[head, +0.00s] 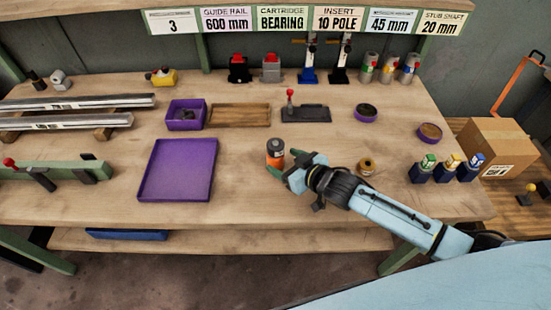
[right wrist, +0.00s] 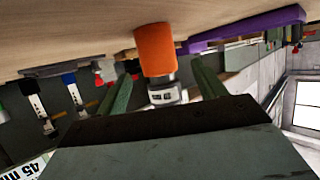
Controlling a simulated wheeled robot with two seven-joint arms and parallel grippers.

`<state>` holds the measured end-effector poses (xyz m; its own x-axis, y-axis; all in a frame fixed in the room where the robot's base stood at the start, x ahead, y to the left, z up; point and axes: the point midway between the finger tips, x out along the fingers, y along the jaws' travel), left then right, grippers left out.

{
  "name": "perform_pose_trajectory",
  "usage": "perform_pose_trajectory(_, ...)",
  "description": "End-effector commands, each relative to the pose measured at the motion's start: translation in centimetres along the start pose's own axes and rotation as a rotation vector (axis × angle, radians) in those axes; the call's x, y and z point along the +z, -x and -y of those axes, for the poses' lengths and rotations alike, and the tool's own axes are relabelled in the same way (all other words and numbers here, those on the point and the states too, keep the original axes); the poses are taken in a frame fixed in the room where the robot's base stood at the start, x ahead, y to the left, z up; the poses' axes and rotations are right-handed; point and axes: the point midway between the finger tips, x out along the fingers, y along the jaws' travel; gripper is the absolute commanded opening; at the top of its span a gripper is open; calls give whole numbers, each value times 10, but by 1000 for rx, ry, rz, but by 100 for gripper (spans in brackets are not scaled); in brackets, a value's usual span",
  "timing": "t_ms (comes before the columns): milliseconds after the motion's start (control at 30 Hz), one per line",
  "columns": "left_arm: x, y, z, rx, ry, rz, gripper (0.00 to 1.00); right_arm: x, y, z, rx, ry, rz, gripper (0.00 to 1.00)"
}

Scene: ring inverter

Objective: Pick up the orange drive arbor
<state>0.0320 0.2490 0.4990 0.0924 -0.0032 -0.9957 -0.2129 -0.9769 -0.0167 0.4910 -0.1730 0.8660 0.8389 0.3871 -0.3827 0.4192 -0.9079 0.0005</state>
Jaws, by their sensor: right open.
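The orange drive arbor stands upright on the workbench, with a grey upper part (head: 275,145) above an orange lower part, just right of the purple tray. In the right wrist view it appears upside down, its orange body (right wrist: 155,50) above and its grey, labelled end lower down. My right gripper (head: 291,169) is open, close to the arbor on its right side. In the right wrist view its two green fingers (right wrist: 163,84) lie either side of the arbor's grey end, with gaps showing. How deep the arbor sits between them is unclear. My left gripper is not in view.
The empty purple tray (head: 178,169) lies left of the arbor. Behind are a wooden tray (head: 240,115) and a dark fixture with a red knob (head: 306,113). A small tan and black part (head: 366,166) stands beyond my right forearm. Bare bench surrounds the arbor.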

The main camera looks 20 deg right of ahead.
Motion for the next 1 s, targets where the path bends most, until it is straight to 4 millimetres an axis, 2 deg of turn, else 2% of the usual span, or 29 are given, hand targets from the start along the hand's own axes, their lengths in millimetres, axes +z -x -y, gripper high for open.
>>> perform_pose_trajectory(100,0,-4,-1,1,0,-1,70,-1,-19,-1,0,0,-2,70)
perform_pose_trajectory(200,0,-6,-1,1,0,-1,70,0,-28,-1,0,-1,-1,70)
perform_pose_trajectory(500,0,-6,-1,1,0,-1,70,-1,-32,-1,-1,-1,0,70)
perform_pose_trajectory(900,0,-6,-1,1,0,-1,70,0,-32,-1,0,0,0,19)
perform_pose_trajectory(1000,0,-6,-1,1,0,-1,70,-3,-32,-1,-1,0,-6,9)
